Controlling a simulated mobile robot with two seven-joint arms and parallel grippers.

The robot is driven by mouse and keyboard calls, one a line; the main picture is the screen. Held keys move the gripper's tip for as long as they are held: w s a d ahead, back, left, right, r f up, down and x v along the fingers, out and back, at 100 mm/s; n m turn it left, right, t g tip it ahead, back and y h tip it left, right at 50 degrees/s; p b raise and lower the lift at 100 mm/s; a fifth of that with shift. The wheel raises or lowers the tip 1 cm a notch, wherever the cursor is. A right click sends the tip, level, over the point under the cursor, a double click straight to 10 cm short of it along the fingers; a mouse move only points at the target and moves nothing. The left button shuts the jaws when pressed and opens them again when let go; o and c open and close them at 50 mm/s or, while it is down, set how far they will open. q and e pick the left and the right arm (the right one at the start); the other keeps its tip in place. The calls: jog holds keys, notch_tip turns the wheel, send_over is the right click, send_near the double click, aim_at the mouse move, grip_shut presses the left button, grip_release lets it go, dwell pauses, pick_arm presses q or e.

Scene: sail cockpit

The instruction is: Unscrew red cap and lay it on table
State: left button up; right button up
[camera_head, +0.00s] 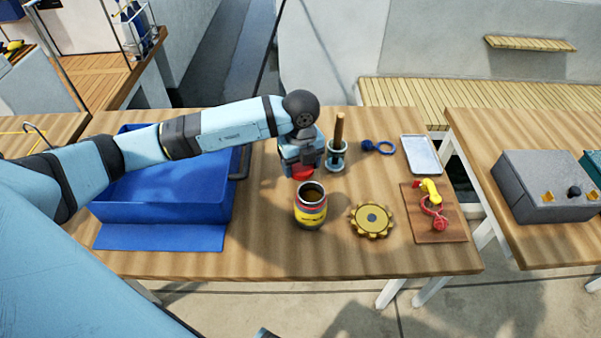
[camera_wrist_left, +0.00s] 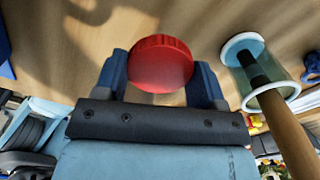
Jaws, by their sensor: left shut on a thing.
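The red cap (camera_wrist_left: 161,64) sits between the two fingers of my left gripper (camera_wrist_left: 162,80) in the left wrist view. In the head view the left gripper (camera_head: 302,165) is shut on the red cap (camera_head: 303,174), just behind the jar. The open jar (camera_head: 311,208), with yellow, red and dark bands, stands upright on the wooden table (camera_head: 265,250). Its mouth is uncovered and looks dark inside. The cap is apart from the jar; its exact height over the table is hard to tell. My right gripper is not in view.
A clear cup with a wooden-handled tool (camera_head: 337,156) stands right beside the left gripper. A blue bin (camera_head: 160,210) fills the table's left. A yellow gear (camera_head: 372,220), a brown board (camera_head: 448,228) and a tray (camera_head: 420,154) lie to the right. Table front is clear.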

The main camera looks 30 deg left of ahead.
aim_at(301, 166)
pick_arm(q)
jog(key=shift+f, duration=1.7)
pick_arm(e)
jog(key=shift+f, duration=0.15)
pick_arm(q)
jog(key=shift+f, duration=0.2)
jog(key=o, duration=1)
jog(key=shift+r, duration=0.1)
jog(key=shift+r, duration=0.25)
notch_tip(301, 166, up, 12)
jog(key=shift+f+p, duration=0.2)
jog(key=shift+p, duration=0.1)
jog(key=shift+r, duration=0.15)
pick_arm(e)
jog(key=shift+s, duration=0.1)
